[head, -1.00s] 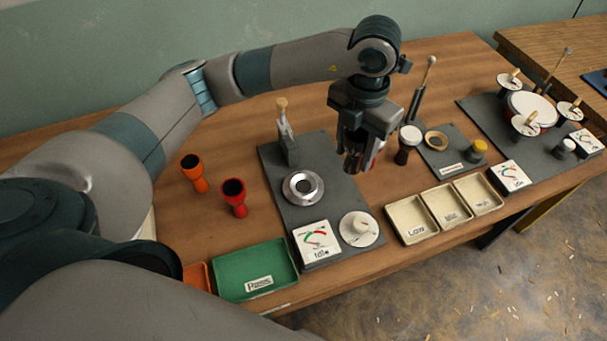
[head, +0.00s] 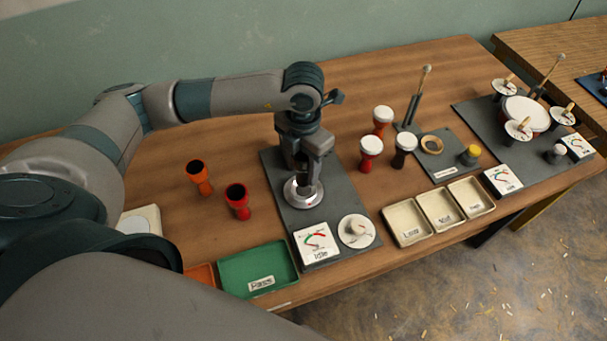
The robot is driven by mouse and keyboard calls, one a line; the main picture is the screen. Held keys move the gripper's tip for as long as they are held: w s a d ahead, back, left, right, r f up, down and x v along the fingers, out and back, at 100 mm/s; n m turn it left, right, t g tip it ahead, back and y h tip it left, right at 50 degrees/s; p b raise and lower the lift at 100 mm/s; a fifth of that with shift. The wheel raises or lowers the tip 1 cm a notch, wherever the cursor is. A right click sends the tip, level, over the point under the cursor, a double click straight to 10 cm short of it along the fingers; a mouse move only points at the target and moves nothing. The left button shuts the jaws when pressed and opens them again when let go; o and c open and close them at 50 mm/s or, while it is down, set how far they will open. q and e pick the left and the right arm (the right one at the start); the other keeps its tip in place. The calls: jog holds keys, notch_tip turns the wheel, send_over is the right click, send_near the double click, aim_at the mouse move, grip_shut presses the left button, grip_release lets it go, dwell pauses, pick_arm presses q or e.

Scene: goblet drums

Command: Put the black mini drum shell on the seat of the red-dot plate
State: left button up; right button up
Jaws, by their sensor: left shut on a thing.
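My left gripper (head: 301,168) points down directly over the round silver seat (head: 303,193) of the dark grey plate (head: 346,205). It is shut on a dark thing, which fits the black mini drum shell; the fingers hide most of it, and no other bare black shell shows on the table. The gripper covers the seat's back part, and I cannot tell whether the shell touches the seat. I cannot make out a clear red dot on the plate. My right gripper is not in view.
Several white-topped drums, one black (head: 402,152), stand right. A gauge box (head: 316,243) and white round dial (head: 357,230) sit at the plate's front. A green tray (head: 258,269) lies front left.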

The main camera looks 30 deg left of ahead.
aim_at(303, 178)
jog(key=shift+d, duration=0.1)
